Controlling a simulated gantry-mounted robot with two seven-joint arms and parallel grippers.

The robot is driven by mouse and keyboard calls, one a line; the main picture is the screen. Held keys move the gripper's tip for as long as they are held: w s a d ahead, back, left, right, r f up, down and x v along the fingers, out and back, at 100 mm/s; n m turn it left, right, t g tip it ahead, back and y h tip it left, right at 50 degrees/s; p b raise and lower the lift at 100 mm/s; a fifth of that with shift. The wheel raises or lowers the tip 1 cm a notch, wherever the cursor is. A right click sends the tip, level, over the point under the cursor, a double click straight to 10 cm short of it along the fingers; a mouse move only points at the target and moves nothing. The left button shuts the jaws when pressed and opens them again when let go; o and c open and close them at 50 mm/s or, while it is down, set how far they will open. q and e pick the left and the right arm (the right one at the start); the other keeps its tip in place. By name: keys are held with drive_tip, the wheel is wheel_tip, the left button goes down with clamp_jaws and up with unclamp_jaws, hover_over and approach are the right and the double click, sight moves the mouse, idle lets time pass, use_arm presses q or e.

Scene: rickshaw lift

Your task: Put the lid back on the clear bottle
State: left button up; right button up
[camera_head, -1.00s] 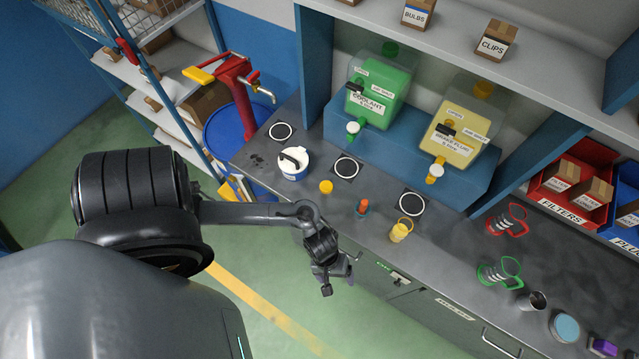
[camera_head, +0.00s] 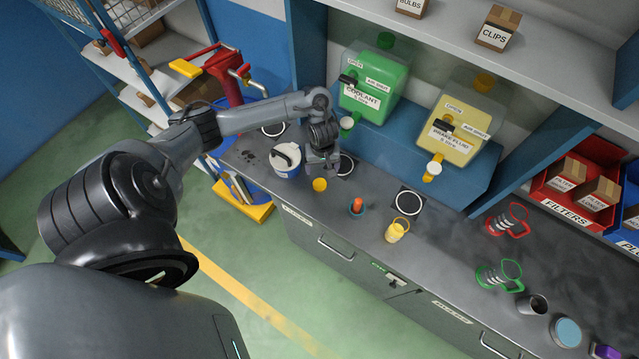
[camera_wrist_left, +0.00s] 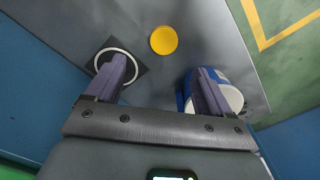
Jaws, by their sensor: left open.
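A round yellow lid (camera_head: 320,185) lies flat on the grey bench; it also shows in the left wrist view (camera_wrist_left: 163,40), just beyond and between my fingertips. My left gripper (camera_head: 324,168) is open and empty above the bench, beside the lid. Its two spread fingers show in the left wrist view (camera_wrist_left: 162,72). A small yellow bottle-like container (camera_head: 395,232) with a yellow ring at its top stands near the bench's front edge, right of the lid. I cannot tell whether it is the clear bottle. My right gripper is out of view.
A white and blue tub (camera_head: 287,161) stands left of the lid, close to one finger in the wrist view. Green coolant (camera_head: 372,95) and yellow brake-fluid (camera_head: 455,130) dispensers stand behind.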

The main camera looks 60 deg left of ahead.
use_arm(q)
drive_tip(key=b, duration=0.3)
hover_over(320, 183)
drive_tip(key=f, duration=0.4)
drive_tip(key=shift+w+d+f, duration=0.1)
drive_tip(key=shift+d+f, duration=0.3)
drive_tip(key=shift+f, duration=0.4)
drive_tip(key=f, duration=0.3)
drive_tip(key=f+b, duration=0.1)
drive_tip(key=shift+s+a+f, duration=0.25)
drive_tip(key=shift+a+f, duration=0.1)
drive_tip(key=shift+a, duration=0.05)
drive_tip(key=shift+f, duration=0.25)
drive_tip(key=shift+c, duration=0.3)
